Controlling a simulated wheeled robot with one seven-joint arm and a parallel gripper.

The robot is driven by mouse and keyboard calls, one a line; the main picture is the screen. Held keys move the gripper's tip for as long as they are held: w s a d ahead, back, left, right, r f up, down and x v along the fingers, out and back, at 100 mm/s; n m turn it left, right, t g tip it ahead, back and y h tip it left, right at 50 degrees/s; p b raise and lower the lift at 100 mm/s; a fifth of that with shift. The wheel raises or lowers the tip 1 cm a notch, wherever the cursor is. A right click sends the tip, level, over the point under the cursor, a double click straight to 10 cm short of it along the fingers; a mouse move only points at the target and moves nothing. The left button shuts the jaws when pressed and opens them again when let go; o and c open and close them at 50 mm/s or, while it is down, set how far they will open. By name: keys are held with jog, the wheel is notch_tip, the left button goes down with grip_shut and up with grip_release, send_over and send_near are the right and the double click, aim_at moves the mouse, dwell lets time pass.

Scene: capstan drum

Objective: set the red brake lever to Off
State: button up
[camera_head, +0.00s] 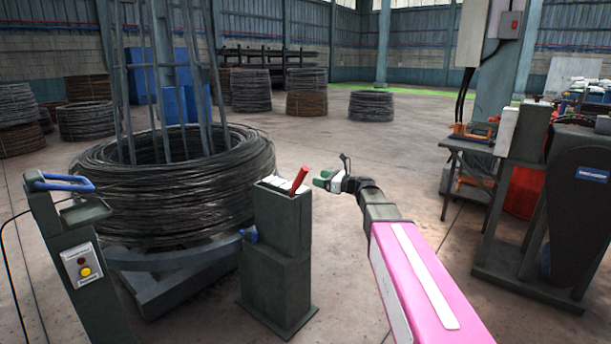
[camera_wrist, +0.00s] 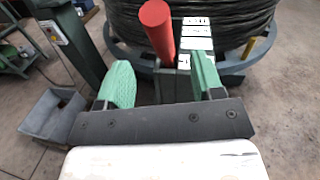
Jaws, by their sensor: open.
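The red brake lever (camera_head: 299,180) sticks up, tilted, from the top of a dark green box-like post (camera_head: 282,235) in the head view. In the wrist view the red lever (camera_wrist: 157,30) stands just beyond my gripper, between the lines of its two green fingers. White label plates (camera_wrist: 197,35) lie beside the lever on the post top; their writing is too small to read. My gripper (camera_head: 325,178) is open and empty, to the right of the lever and apart from it; its fingers also show in the wrist view (camera_wrist: 160,82).
A large wire coil (camera_head: 170,185) on a stand is behind and left of the post. A control stand (camera_head: 85,270) with a blue handle is at the left. A dark machine (camera_head: 575,200) stands at the right. Open floor lies around my arm.

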aim_at(303, 174)
jog(key=x, duration=0.8)
jog(key=shift+w+a, duration=0.15)
jog(key=shift+a, duration=0.15)
grip_shut()
jog(key=w+a+r+g+h, duration=0.2)
jog(key=w+a+h, duration=0.1)
jog(key=w+a, duration=0.6)
jog(key=w+a+r+m+g+h, duration=0.1)
jog(key=w+a+h, duration=0.3)
jog(key=w+a, duration=0.5)
jog(key=shift+a+r+g, duration=0.7)
jog(key=shift+a+r, duration=0.1)
jog(key=shift+a, duration=1.75)
grip_release()
jog(key=shift+w+a, duration=0.1)
jog(key=shift+a, duration=0.05)
